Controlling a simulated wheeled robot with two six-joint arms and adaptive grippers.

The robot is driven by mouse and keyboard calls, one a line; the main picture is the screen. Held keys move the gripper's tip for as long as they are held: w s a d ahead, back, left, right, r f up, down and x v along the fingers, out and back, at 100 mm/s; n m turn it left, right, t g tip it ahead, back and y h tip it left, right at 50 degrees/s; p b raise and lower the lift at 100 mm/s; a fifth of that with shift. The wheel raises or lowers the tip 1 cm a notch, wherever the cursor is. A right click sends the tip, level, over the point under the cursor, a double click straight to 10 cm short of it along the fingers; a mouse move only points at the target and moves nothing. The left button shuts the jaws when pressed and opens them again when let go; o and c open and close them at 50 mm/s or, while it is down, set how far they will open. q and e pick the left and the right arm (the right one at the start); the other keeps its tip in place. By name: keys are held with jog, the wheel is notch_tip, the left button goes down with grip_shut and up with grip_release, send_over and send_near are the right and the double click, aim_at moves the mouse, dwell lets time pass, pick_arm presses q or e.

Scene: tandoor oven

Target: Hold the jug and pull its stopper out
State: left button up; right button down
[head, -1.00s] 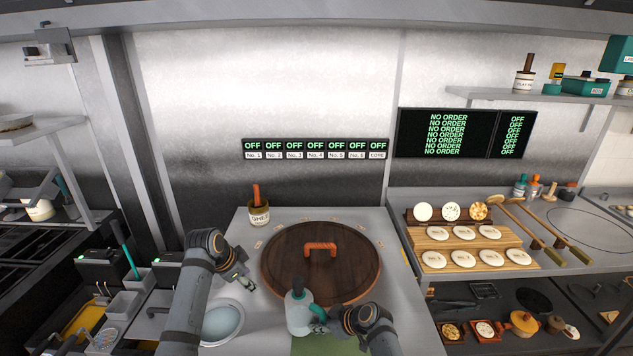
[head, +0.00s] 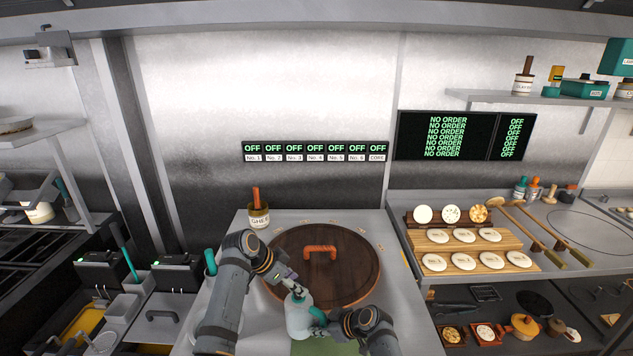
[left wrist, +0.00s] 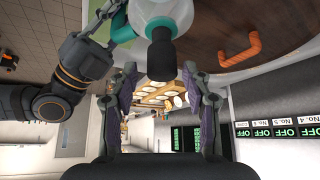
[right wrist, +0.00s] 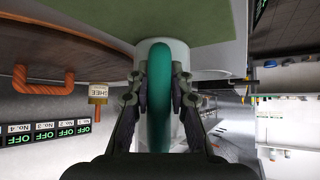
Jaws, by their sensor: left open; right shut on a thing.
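The jug (head: 299,320) is pale with a teal handle (right wrist: 160,100) and stands upright at the front of the counter, by the round wooden lid. My right gripper (right wrist: 160,72) is shut on the handle, one finger on each side. Its dark stopper (left wrist: 161,58) is in the jug's mouth, seen in the left wrist view. My left gripper (left wrist: 159,72) is open, with its fingertips to either side of the stopper's end and a gap on both sides. In the head view the left gripper (head: 292,285) is over the jug's top and largely hides the stopper.
The round wooden lid (head: 350,270) with an orange handle (head: 320,250) lies just behind the jug. A ghee jar (head: 259,217) stands at the counter's back left. A green mat (head: 312,347) is at the front. Wooden boards with dough rounds (head: 465,248) are at right.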

pick_arm(q)
jog(key=shift+x, duration=0.8)
jog(key=shift+w, duration=0.15)
jog(key=shift+c, duration=0.2)
jog(key=shift+f, duration=0.1)
jog(key=c, duration=0.4)
jog(key=shift+c, duration=0.6)
jog(key=shift+a, duration=0.1)
grip_shut()
